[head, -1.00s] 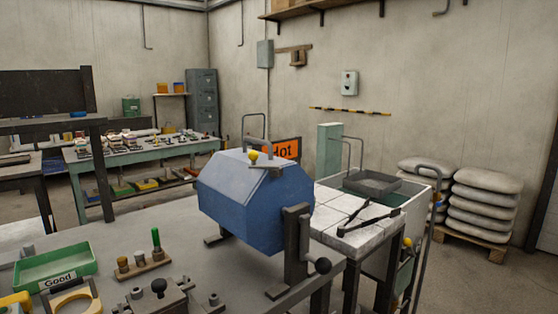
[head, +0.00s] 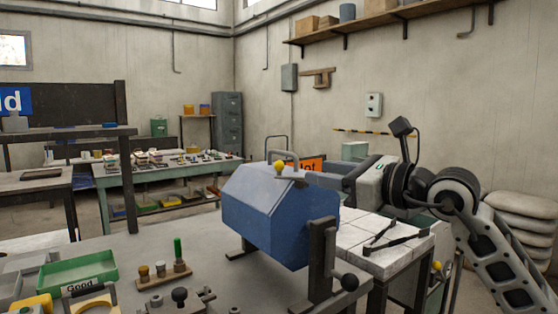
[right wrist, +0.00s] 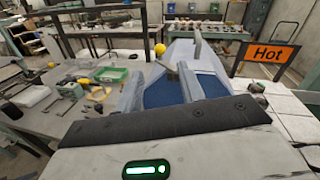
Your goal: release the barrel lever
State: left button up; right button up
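The blue faceted barrel (head: 265,215) sits in a dark stand on the grey bench. On its top are a lever with a yellow ball knob (head: 279,166) and a grey arched handle (head: 292,158). The yellow knob also shows in the right wrist view (right wrist: 160,48). My right gripper (head: 308,178) reaches in from the right over the barrel top, close to the lever. In the right wrist view its fingers (right wrist: 165,84) stand apart, with blue barrel visible between them. I cannot tell whether a finger touches the lever. My left gripper is out of view.
Pale tiles with dark tongs (head: 395,240) lie at right, by an orange Hot sign (right wrist: 268,52). A green Good tray (head: 80,275) and a small peg block (head: 165,273) are at left.

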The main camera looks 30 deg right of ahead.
aim_at(283, 164)
jog(key=p+x, duration=0.4)
jog(key=x, duration=0.6)
jog(key=shift+w, duration=0.15)
jog(key=shift+w+a+f, duration=0.1)
jog(key=shift+w+a, duration=0.1)
jog(key=shift+w, duration=0.3)
grip_shut()
